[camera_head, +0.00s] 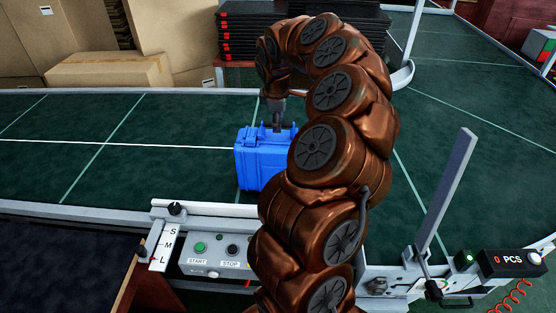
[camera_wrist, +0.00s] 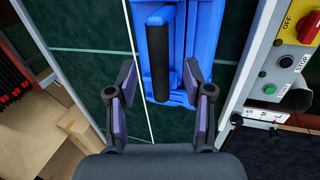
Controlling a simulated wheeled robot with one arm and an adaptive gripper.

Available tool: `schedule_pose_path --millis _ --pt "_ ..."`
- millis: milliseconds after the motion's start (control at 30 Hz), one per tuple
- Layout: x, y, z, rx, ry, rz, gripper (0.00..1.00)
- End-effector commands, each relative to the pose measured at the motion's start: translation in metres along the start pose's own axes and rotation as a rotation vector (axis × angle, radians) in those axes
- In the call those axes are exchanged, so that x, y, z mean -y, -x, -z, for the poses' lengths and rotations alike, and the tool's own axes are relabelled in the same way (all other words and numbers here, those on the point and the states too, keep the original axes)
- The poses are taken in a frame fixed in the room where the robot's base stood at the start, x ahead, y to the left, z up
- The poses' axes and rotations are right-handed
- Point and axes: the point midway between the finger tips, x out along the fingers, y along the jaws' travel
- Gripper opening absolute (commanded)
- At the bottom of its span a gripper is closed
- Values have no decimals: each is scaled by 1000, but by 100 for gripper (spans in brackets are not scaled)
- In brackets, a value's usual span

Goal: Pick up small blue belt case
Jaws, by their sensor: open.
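The small blue case (camera_head: 262,158) stands upright on the green conveyor belt, in the middle of the head view, its right side hidden behind my arm. In the wrist view the blue case (camera_wrist: 205,45) fills the top centre, with its black handle (camera_wrist: 159,58) facing the camera. My gripper (camera_wrist: 160,88) is open, with its two fingers apart on either side of the handle's lower end. In the head view my gripper (camera_head: 277,122) is just above the case top, partly hidden by the arm. I cannot tell whether the fingers touch the case.
The conveyor's near rail (camera_head: 215,208) and a control panel (camera_head: 215,255) with START and STOP buttons lie in front of the case. A grey upright bar (camera_head: 447,190) stands at right. Cardboard boxes (camera_head: 110,70) and stacked black trays (camera_head: 245,35) are behind. The belt left of the case is clear.

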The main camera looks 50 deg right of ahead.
Motion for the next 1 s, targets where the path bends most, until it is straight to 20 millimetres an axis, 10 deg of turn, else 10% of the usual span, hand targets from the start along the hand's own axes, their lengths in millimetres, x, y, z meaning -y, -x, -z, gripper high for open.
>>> schedule_pose_path --millis 533,1000 --pt "-1 -28 1 -1 0 0 51" --pt "-1 -28 1 -2 0 0 2"
